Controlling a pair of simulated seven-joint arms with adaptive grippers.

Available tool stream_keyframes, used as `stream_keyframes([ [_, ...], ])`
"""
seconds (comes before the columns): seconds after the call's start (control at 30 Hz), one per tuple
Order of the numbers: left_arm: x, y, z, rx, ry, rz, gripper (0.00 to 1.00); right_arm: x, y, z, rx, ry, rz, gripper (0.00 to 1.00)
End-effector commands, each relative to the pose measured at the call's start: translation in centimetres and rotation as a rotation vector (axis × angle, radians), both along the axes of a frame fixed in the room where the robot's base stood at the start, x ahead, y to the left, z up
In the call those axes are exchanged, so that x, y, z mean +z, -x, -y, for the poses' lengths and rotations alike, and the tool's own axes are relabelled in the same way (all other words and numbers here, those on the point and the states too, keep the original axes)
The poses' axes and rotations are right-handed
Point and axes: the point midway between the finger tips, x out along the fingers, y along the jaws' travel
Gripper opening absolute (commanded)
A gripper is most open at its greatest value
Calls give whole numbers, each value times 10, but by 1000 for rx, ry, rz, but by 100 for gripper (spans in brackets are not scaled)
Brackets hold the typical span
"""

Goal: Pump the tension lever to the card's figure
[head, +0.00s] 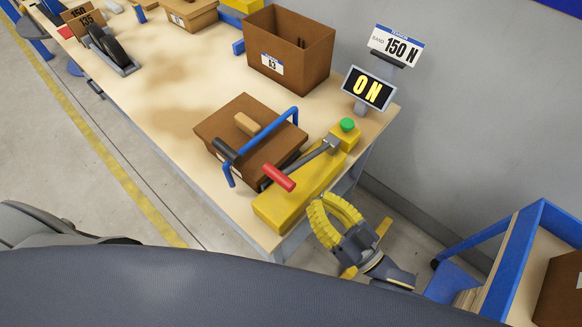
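The tension lever (279,178) has a red grip and a grey shaft, and is mounted on a yellow tensioner body (291,203) at the bench's near right corner. A green button (347,125) sits on a yellow block behind it. The card (397,46) reads 150 N. The display (368,89) below it reads 0 N. My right gripper (323,205), with yellow ribbed fingers, is just off the bench edge, right of and below the yellow body, apart from the lever. A gap shows between its fingers, and it holds nothing. My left gripper is out of view.
A brown box (240,113) with a blue hoop (270,128) over it and a black grip (225,149) stands left of the lever. An open brown bin (288,45) stands behind. A blue-framed cart (515,262) is at right. The bench's (160,85) left part has clear surface.

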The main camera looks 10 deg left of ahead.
Motion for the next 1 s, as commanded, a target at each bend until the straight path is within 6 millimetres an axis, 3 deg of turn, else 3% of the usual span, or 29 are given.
stream_keyframes([
  [0.1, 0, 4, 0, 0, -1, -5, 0, 42, 11, 2, 27, -61, 50, 0],
  [0.3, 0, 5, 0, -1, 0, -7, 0, 80, 22, 5, 52, -119, 96, 0],
  [0.8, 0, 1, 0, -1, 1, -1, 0, 89, 25, 5, 57, -132, 106, 0],
  [1.0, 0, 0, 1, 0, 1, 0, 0, 94, 17, -6, 55, -134, 108, 0],
])
